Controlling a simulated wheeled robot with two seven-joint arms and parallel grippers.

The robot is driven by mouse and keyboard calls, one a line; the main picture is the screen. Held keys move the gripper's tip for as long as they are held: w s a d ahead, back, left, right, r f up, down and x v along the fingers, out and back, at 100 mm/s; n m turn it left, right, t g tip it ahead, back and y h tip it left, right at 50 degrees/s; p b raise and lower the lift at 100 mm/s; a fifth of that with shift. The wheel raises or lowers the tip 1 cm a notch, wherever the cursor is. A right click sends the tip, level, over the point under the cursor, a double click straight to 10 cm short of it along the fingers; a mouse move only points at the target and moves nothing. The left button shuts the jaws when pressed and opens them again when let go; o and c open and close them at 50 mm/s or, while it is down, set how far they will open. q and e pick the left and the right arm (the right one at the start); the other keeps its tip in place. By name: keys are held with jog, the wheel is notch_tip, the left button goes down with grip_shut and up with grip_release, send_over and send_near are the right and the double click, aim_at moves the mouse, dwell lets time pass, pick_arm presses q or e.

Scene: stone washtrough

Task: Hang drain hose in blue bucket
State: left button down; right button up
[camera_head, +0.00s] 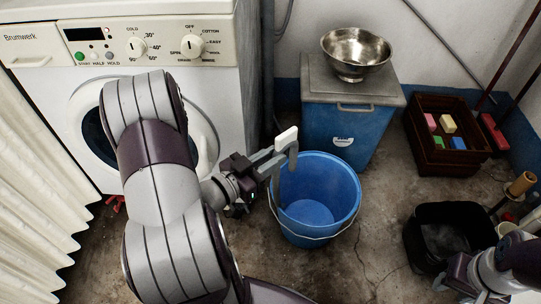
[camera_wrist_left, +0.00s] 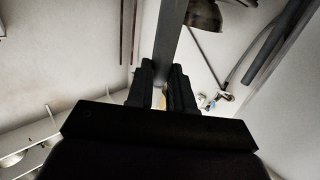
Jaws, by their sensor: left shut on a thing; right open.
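The blue bucket (camera_head: 318,226) stands upright on the floor with its wire handle down at the front. My left gripper (camera_head: 272,160) is at the bucket's upper left rim, shut on the grey drain hose (camera_head: 276,187). The hose's bent end shows beside the fingers, with a pale block at its top, and one part runs down by the rim. I cannot tell whether it touches the rim. In the left wrist view the grey hose (camera_wrist_left: 168,38) rises from between the fingers (camera_wrist_left: 163,90). My right gripper (camera_head: 446,284) is open at the lower right, partly shown.
A white washing machine (camera_head: 215,70) stands at the left. Behind the bucket is a blue lidded bin (camera_head: 338,128) with a metal bowl (camera_head: 357,52) on it. A dark crate (camera_head: 428,152) and a black bucket (camera_head: 440,238) stand to the right. A pale curtain (camera_head: 35,180) hangs at the far left.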

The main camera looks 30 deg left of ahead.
pick_arm(q)
jog(key=shift+f+b, duration=9.65)
jog(key=shift+f, duration=4.9)
jog(key=c, duration=0.9)
grip_release()
